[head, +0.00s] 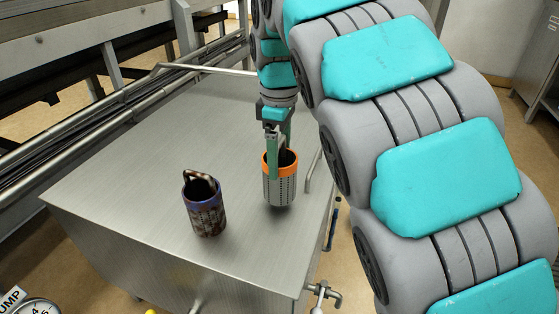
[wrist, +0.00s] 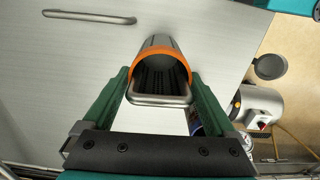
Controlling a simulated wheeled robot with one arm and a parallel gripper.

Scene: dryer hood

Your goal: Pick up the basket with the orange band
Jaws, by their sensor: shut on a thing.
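The basket with the orange band (head: 280,187) is a grey perforated cylinder with an orange rim, upright at the right part of the steel table top. My gripper (head: 279,143) is above it, its green fingers reaching down to the rim. In the wrist view the orange-banded basket (wrist: 160,62) lies ahead of the fingers, and its metal loop handle (wrist: 160,99) is between the fingers of my gripper (wrist: 160,92). The gripper is shut on this handle. I cannot tell whether the basket's base touches the table.
A second basket (head: 206,208), brownish with a blue-purple band and a looped handle, stands to the left on the steel table (head: 120,190). A bar handle (head: 312,172) is at the table's right edge. Rails (head: 110,118) run along the left. The table's back is clear.

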